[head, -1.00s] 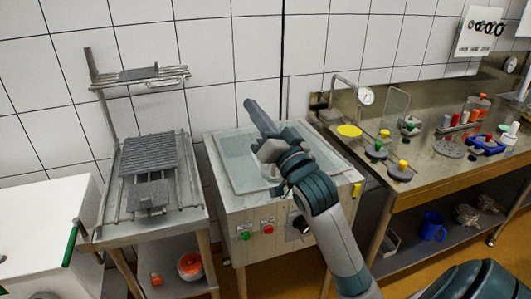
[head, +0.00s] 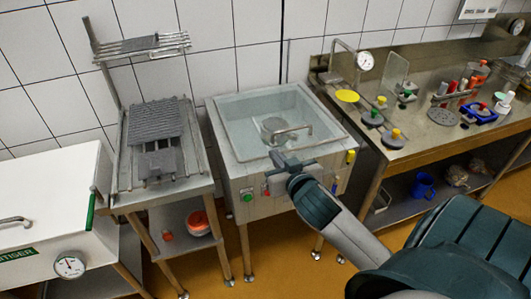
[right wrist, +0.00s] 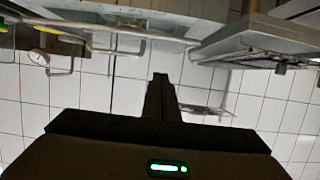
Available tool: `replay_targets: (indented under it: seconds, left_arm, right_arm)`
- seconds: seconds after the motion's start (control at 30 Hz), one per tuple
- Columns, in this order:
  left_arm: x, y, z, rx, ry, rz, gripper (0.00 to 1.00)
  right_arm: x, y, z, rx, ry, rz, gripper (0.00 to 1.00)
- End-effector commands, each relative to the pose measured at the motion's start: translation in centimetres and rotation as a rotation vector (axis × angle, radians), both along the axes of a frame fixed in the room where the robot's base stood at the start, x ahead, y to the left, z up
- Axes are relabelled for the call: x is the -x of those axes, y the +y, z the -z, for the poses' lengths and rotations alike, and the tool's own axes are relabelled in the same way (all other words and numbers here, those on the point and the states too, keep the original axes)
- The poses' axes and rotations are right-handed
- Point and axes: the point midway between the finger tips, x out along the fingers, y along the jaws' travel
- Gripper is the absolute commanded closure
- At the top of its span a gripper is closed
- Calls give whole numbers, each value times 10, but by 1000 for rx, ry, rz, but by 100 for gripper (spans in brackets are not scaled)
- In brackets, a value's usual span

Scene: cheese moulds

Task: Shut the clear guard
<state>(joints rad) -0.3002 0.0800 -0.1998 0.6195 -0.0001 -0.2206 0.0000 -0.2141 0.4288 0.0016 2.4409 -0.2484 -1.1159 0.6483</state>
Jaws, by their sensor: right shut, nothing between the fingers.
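The clear guard (head: 238,112) looks like a see-through pane lying flat over the square tub of the steel machine (head: 240,170). A grey bar handle (head: 291,132) shows near the middle of the tub. I cannot tell whether the pane sits fully down on the rim. My right gripper (head: 281,160) is at the machine's front edge, just in front of the handle. Its fingers are shut and empty; they also show in the right wrist view (right wrist: 160,92). The gripper hides part of the front panel. My left gripper is not in view.
A green button (head: 247,197) is on the machine's front. A rack table (head: 165,205) stands to the left, beside a white box (head: 45,200). A steel bench (head: 440,140) with a gauge (head: 365,61), moulds and tools is on the right.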

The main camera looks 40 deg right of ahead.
Motion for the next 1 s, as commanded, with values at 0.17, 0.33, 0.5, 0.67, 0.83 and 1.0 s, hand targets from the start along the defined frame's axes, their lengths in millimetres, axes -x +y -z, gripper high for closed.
replay_targets:
  seconds: [0.17, 0.33, 0.5, 0.67, 0.83, 1.0]
  left_arm:
    - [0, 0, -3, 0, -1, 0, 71]
    - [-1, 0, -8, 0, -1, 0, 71]
    - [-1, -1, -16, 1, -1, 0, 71]
    - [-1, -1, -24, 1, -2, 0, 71]
    - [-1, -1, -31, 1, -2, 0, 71]
    - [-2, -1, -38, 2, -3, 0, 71]
  right_arm:
    - [-7, -2, 2, 0, 1, 1, 100]
    - [-23, -8, 6, 1, 0, 1, 100]
    - [-46, -15, 12, 1, 0, 1, 100]
    - [-69, -23, 21, 1, 1, 1, 100]
    - [-92, -30, 29, 1, 0, 0, 100]
    - [-88, -29, 55, -1, 3, 0, 100]
